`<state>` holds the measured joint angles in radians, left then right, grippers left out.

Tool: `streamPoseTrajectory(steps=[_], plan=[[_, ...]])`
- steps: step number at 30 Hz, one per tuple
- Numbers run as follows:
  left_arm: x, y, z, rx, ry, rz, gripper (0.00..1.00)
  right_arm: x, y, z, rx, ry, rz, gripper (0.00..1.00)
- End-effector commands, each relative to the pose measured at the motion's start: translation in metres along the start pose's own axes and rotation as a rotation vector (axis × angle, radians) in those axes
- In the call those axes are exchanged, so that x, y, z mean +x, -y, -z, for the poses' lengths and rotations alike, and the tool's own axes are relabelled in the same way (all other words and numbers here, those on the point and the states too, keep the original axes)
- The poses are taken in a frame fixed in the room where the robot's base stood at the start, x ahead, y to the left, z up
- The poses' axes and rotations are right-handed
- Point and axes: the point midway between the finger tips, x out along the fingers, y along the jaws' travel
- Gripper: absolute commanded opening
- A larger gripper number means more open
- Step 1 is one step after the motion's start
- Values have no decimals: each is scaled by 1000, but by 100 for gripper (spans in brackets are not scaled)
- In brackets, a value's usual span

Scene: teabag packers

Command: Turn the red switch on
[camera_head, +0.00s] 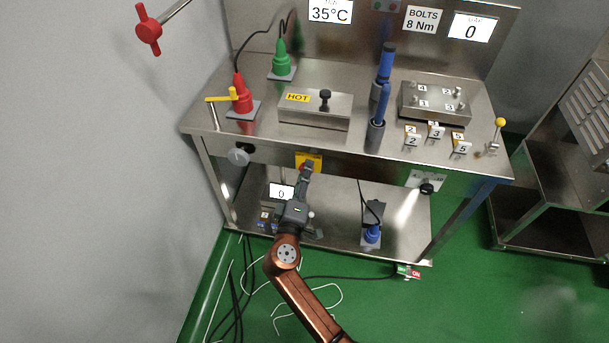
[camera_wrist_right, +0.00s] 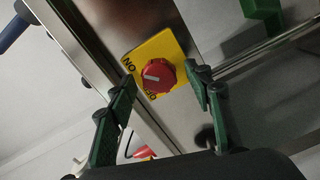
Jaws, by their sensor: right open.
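The red switch is a round red knob (camera_wrist_right: 157,77) with a white mark, on a yellow plate (camera_wrist_right: 172,48) lettered ON and OFF. In the wrist view the white mark lies on the knob's left half; I cannot tell which label it indicates. In the head view the yellow plate (camera_head: 316,160) is on the table's front edge, with the knob largely hidden by my right gripper (camera_head: 306,172). My right gripper is open, and it also shows in the wrist view (camera_wrist_right: 162,80) with one finger on each side of the knob. Contact is not clear. My left gripper is out of view.
The steel table (camera_head: 370,165) carries a red plug (camera_head: 243,98), a green plug (camera_head: 281,60), a box marked HOT (camera_head: 315,113) and blue-handled tools (camera_head: 379,105). A black knob (camera_head: 427,188) is further right on the front. A lower shelf (camera_head: 340,225) holds a blue plug (camera_head: 372,235).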

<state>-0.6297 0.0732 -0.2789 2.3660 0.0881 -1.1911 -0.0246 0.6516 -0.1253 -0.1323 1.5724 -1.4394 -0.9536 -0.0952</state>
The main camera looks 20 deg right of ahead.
Motion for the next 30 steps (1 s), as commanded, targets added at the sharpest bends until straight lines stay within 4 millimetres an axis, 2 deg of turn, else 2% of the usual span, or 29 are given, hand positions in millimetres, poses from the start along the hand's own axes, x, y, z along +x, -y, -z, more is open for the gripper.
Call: streamPoseTrajectory(steps=[5, 12, 16, 21, 30], plan=[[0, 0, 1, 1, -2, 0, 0, -14, 0, 1, 1, -2, 1, 47], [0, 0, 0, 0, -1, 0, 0, -54, 1, 0, 1, 0, 3, 47], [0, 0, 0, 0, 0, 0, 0, -68, 1, 0, 0, 0, 2, 47], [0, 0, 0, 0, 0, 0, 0, -75, 0, 0, 0, 1, 1, 47], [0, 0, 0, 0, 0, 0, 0, -75, 0, 0, 0, 0, 1, 47]])
